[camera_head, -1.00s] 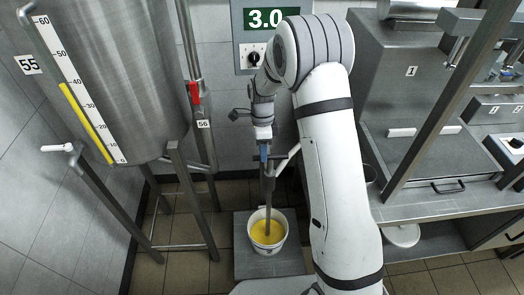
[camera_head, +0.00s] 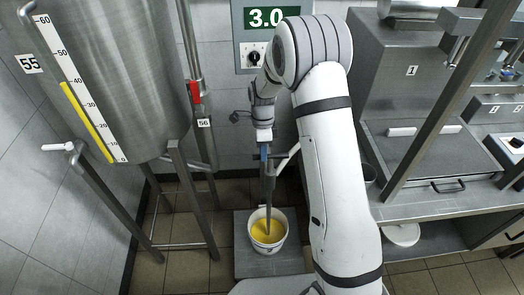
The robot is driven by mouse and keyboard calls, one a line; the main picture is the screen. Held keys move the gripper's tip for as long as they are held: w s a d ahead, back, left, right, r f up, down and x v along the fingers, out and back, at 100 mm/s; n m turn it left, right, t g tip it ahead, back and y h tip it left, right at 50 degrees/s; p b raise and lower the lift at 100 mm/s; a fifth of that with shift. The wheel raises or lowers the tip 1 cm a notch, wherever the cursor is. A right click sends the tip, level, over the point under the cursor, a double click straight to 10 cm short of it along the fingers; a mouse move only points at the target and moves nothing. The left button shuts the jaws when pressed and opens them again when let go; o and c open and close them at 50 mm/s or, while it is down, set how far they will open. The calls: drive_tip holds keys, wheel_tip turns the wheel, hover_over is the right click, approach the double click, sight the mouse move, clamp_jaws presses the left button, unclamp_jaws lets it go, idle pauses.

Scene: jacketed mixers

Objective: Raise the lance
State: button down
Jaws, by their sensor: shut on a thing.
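The lance (camera_head: 269,190) is a thin grey metal tube that hangs nearly upright, with a blue part near its top. Its lower end is in a white bucket (camera_head: 281,243) holding yellow liquid (camera_head: 268,231). The bucket stands on a grey platform scale. My gripper (camera_head: 264,147) is at the top of the lance and is shut on it, just above the blue part. The fingers are small here and partly hidden.
A display (camera_head: 264,18) reads 3.0 above a knob (camera_head: 254,57). A steel tank (camera_head: 120,70) with a yellow level gauge stands at left, beside a pipe with a red handle (camera_head: 195,92). A steel counter (camera_head: 430,210) with machines stands at right.

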drive_tip(key=shift+r, duration=0.1)
wheel_tip(320, 180, up, 16)
drive_tip(key=p, duration=0.7)
drive_tip(key=shift+w+r, duration=0.15)
drive_tip(key=shift+r, duration=0.05)
drive_tip(key=c, duration=1.5)
unclamp_jaws()
drive_tip(key=shift+r, duration=0.1)
drive_tip(key=shift+c, duration=0.2)
drive_tip(key=shift+o, duration=1.1)
wheel_tip(320, 180, up, 7)
drive_tip(key=w+b, duration=0.1)
drive_tip(key=shift+w+r, duration=0.2)
